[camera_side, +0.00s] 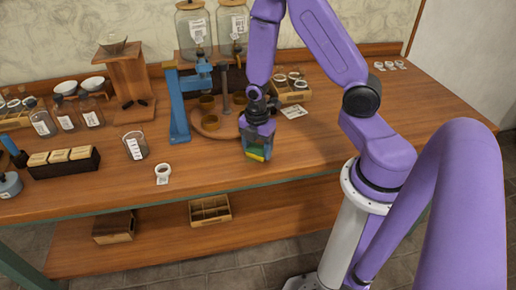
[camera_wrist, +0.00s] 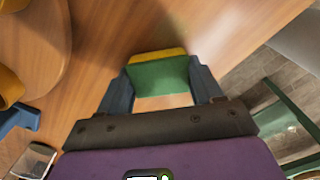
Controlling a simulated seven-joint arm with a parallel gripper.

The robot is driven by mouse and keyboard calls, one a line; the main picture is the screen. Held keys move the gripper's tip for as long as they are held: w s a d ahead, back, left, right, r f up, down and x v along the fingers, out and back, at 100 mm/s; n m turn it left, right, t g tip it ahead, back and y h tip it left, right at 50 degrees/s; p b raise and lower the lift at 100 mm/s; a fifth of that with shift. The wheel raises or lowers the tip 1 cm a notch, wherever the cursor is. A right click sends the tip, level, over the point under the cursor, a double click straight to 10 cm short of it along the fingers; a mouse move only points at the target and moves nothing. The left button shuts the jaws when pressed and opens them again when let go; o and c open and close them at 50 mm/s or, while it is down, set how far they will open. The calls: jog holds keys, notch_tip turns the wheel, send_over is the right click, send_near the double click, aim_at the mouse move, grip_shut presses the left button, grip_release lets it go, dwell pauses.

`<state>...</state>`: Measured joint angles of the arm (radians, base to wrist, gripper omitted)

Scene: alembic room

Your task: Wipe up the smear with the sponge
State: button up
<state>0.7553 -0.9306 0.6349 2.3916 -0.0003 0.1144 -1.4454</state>
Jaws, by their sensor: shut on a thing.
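The sponge (camera_side: 255,157) is a block with a green layer and a yellow layer. My gripper (camera_side: 258,150) is shut on it and points down over the front middle of the wooden table. In the wrist view the sponge (camera_wrist: 160,77) sits between the two fingers of my gripper (camera_wrist: 161,82), its green face toward the camera and a yellow strip along its far edge. It is low, at or just above the table; I cannot tell if it touches. I cannot make out the smear in either view; the wood under the sponge is partly hidden.
A round wooden board (camera_side: 212,130) with amber cups and a blue stand (camera_side: 180,112) are close behind and left. A glass beaker (camera_side: 135,146) and a small white-rimmed dish (camera_side: 163,171) stand further left.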

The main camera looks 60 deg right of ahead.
jog(key=s+d, duration=0.1)
jog(key=d, duration=0.1)
jog(key=shift+s+d+f, duration=0.2)
jog(key=shift+s+d, duration=0.15)
jog(key=shift+d, duration=0.05)
notch_tip(320, 180, up, 8)
dwell(0.4)
dwell(0.5)
